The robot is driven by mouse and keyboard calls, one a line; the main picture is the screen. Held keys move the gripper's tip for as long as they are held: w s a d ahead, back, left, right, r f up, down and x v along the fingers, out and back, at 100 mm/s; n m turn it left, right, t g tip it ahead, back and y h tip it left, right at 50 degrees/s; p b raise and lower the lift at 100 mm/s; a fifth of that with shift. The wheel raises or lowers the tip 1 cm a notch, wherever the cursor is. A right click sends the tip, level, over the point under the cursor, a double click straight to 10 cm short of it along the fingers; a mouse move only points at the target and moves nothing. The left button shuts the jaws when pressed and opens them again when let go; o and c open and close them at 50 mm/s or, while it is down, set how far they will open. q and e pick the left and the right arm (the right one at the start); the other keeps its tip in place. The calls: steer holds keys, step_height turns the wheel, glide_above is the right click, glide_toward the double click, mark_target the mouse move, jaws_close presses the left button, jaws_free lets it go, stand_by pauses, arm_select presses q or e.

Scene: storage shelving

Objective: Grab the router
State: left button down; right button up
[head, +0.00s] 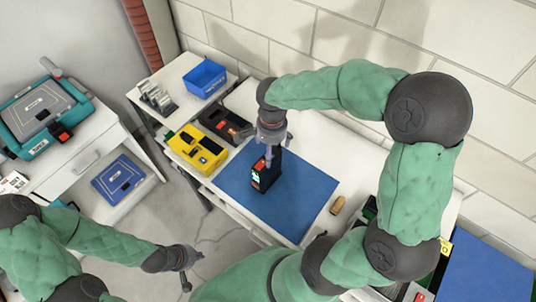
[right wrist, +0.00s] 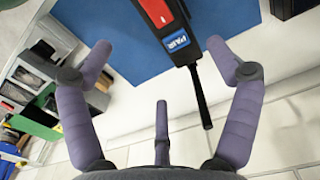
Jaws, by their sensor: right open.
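A black upright device with red and green parts (head: 264,177), which I take to be the router, stands on the blue mat (head: 300,205) on the white table. In the right wrist view the router (right wrist: 172,30) shows a red patch, a blue label and a thin black rod like an antenna. My right gripper (head: 271,150) is above and close to it in the head view. In the right wrist view the right gripper (right wrist: 165,62) is open, with its fingers apart and nothing held. My left gripper (head: 192,268) is open and empty over the floor, left of the table.
A yellow case (head: 196,149) and a dark case (head: 225,124) lie left of the mat. A blue bin (head: 205,77) stands at the back left. A small tan object (head: 337,204) lies right of the mat. A brick wall runs behind. A side table (head: 90,150) stands left.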

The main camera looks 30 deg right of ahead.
mark_target(267, 170)
steer(key=shift+w+d+f, duration=0.2)
steer(key=shift+f, duration=0.2)
steer(key=shift+w+d+f, duration=0.15)
steer(key=shift+w+f, duration=0.05)
steer(key=shift+f, duration=0.15)
steer(key=f, duration=0.1)
steer(key=f+b, duration=0.1)
steer(key=f, duration=0.1)
steer(key=shift+s+a+f, duration=0.15)
steer(key=shift+s+a, duration=0.05)
steer(key=shift+w+f+b, duration=0.1)
steer(key=shift+f+b, duration=0.2)
steer(key=shift+f, duration=0.15)
steer(key=f, duration=0.1)
steer(key=f+b, duration=0.1)
steer(key=f, duration=0.1)
steer(key=f+b, duration=0.1)
steer(key=f, duration=0.1)
steer(key=shift+a, duration=0.25)
steer(key=c, duration=1.7)
arm_select(q)
steer(key=f, duration=0.3)
steer(key=shift+w+d+f, duration=0.2)
steer(key=shift+w+f, duration=0.05)
arm_select(e)
steer(key=shift+c, duration=0.5)
steer(key=shift+w+r, duration=0.1)
steer(key=shift+r, duration=0.05)
